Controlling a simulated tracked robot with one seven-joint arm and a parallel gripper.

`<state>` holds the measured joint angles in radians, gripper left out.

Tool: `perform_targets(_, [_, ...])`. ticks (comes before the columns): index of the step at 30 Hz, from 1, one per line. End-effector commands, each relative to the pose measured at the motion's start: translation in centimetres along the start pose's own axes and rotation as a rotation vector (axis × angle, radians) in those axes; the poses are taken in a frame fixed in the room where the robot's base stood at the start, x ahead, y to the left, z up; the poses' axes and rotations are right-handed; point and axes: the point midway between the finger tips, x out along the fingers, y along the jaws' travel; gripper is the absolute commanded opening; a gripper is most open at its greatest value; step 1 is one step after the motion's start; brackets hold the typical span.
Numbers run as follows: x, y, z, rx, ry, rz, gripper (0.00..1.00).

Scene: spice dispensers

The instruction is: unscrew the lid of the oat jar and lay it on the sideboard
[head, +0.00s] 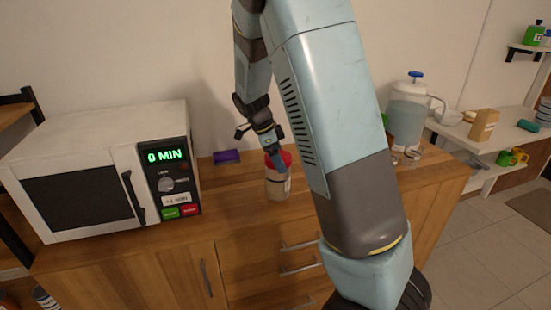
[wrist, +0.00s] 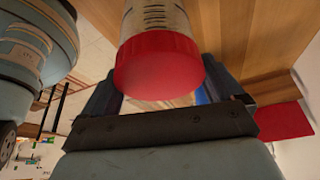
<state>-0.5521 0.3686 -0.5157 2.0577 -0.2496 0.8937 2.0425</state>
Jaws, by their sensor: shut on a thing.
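The oat jar (head: 278,187) is a clear jar with a red lid, standing upright on the wooden sideboard (head: 235,205). The red lid (head: 286,158) sits on top of the jar. In the wrist view the lid (wrist: 160,62) and the jar's printed side (wrist: 157,18) are close in front of my gripper. My gripper (head: 278,163) reaches down to the lid from above. Its fingers are on both sides of the lid in the wrist view and are shut on it. My arm hides part of the sideboard to the right of the jar.
A white microwave (head: 75,180) stands to the left on the sideboard. A purple item (head: 226,157) lies behind, between microwave and jar. A water dispenser (head: 406,122) stands at the right, with small glasses (head: 412,155) near it. The sideboard in front of the purple item is bare.

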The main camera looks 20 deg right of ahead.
Motion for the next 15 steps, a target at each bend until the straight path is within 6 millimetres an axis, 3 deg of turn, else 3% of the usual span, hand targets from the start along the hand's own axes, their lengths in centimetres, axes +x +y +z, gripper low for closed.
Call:
perform_targets(6, [-0.05, -0.01, -0.05, -0.205, -0.001, -0.085, 0.53])
perform_targets(15, [-0.06, -0.04, -0.03, -0.219, -0.001, -0.091, 0.53])
